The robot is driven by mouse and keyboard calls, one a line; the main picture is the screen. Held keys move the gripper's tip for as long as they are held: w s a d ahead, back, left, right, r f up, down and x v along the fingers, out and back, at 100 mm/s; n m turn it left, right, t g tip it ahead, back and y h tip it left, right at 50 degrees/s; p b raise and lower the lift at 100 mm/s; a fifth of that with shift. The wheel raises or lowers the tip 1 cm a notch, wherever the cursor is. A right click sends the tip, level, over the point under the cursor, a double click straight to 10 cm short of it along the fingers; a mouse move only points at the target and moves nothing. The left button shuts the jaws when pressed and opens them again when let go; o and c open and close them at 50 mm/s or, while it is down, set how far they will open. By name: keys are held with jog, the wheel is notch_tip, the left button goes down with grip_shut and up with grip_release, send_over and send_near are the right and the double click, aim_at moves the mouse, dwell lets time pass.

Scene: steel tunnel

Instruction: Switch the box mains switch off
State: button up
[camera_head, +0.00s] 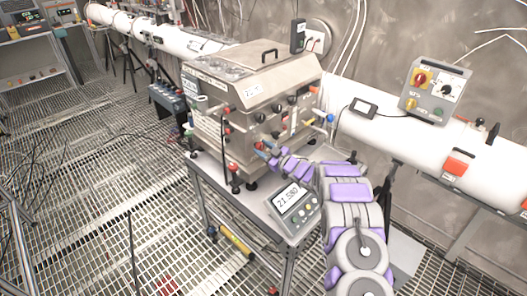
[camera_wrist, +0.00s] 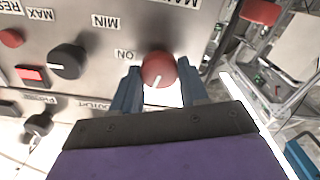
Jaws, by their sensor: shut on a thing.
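The steel box (camera_head: 215,125) stands on a small metal table, its front panel carrying knobs and buttons. My gripper (camera_head: 268,149) reaches the lower part of this panel. In the wrist view, which shows the panel upside down, the blue fingers of my gripper (camera_wrist: 158,88) are shut on a round red knob (camera_wrist: 158,67) with a white pointer line, one finger on each side. An "ON" label (camera_wrist: 125,54) is beside the knob. A label on the far side of the knob is partly cut off. In the head view my gripper largely hides this knob.
A black knob (camera_wrist: 68,61) and a red square button (camera_wrist: 32,74) are on the same panel. A digital display unit (camera_head: 294,206) stands on the table near my arm. A white pipe (camera_head: 380,135) runs along the wall behind. Grated floor lies open at left.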

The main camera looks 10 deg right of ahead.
jog(key=shift+f+n+b, duration=0.35)
jog(key=shift+n+b, duration=0.2)
jog(key=shift+n, duration=0.65)
jog(key=o, duration=0.7)
jog(key=shift+o, duration=0.7)
jog(key=shift+w+f, duration=0.1)
jog(key=shift+w, duration=0.05)
jog(key=shift+o, duration=1.1)
jog(key=shift+r, duration=0.25)
jog(key=shift+r, duration=0.15)
